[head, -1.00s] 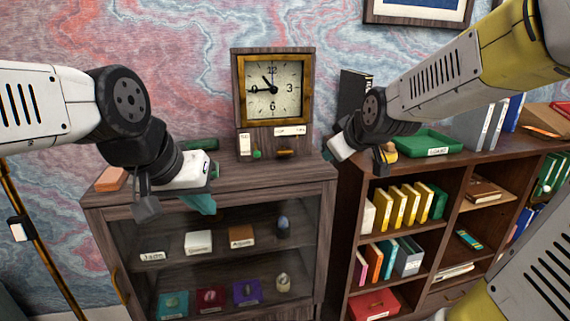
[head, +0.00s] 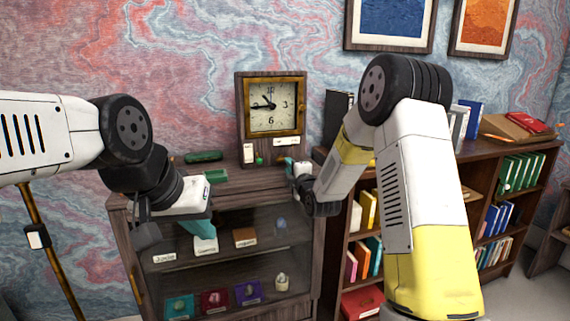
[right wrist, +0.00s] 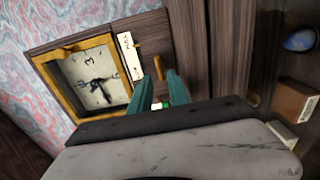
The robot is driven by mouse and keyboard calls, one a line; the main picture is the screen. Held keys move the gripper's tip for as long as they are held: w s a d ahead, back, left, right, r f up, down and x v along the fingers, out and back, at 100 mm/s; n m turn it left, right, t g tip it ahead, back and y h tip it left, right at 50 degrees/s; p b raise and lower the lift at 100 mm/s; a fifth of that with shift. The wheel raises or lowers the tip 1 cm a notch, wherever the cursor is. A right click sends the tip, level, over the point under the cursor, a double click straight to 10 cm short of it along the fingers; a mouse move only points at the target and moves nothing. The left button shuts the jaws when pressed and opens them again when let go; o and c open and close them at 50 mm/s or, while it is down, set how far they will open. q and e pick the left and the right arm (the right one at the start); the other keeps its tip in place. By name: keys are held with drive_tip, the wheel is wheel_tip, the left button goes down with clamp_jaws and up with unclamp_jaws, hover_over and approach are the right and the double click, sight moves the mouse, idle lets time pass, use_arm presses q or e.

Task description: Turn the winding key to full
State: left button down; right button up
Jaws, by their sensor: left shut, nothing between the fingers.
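A wooden clock (head: 272,105) with a brass-framed dial stands on the cabinet. Below its dial is a small brass winding key (right wrist: 158,67), lying crosswise in the head view, partly hidden there by my right gripper (head: 291,172). In the right wrist view, my right gripper (right wrist: 159,80) is open, its two teal fingers apart, with the key just beyond and between their tips. I cannot tell whether they touch it. A white label (right wrist: 131,55) beside the key reads FULL. My left gripper (head: 203,232) is shut and empty, in front of the cabinet's upper left.
The cabinet (head: 240,183) has glass-fronted shelves with small labelled items. A green object (head: 203,156) lies on its top, left of the clock. A bookcase (head: 340,215) stands close on the right.

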sight(283, 159)
drive_tip(key=x, duration=0.5)
drive_tip(key=shift+w+a, duration=0.1)
drive_tip(key=shift+w, duration=0.2)
clamp_jaws()
